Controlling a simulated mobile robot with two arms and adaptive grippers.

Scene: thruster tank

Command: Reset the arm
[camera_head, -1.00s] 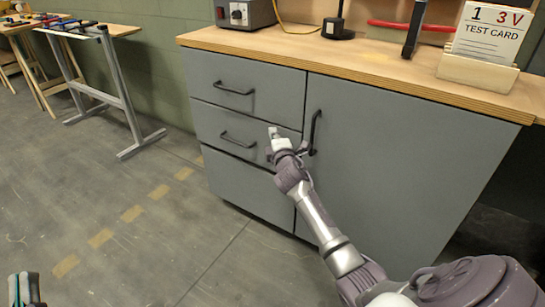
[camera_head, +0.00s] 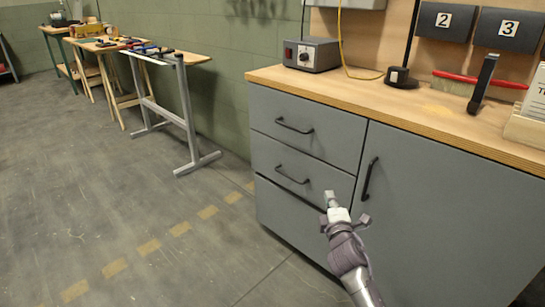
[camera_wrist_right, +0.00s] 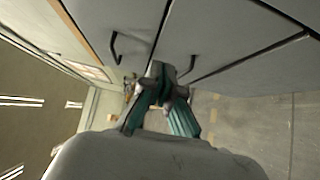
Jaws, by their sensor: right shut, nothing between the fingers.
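My right arm comes up from the bottom of the head view. Its right gripper (camera_head: 331,201) is in front of the grey cabinet (camera_head: 440,200), close to the middle drawer (camera_head: 320,182) and left of the door handle (camera_head: 371,179). In the right wrist view the teal fingers of the right gripper (camera_wrist_right: 163,72) meet at their tips with nothing held. Whether the gripper touches the cabinet front cannot be told. My left gripper is not in view.
The cabinet's wooden top (camera_head: 400,104) carries a grey control box (camera_head: 312,54), a black stand (camera_head: 401,77) and a red-handled brush (camera_head: 480,83). Trestle tables with tools (camera_head: 147,52) stand along the wall. The floor (camera_head: 120,190) at left is clear.

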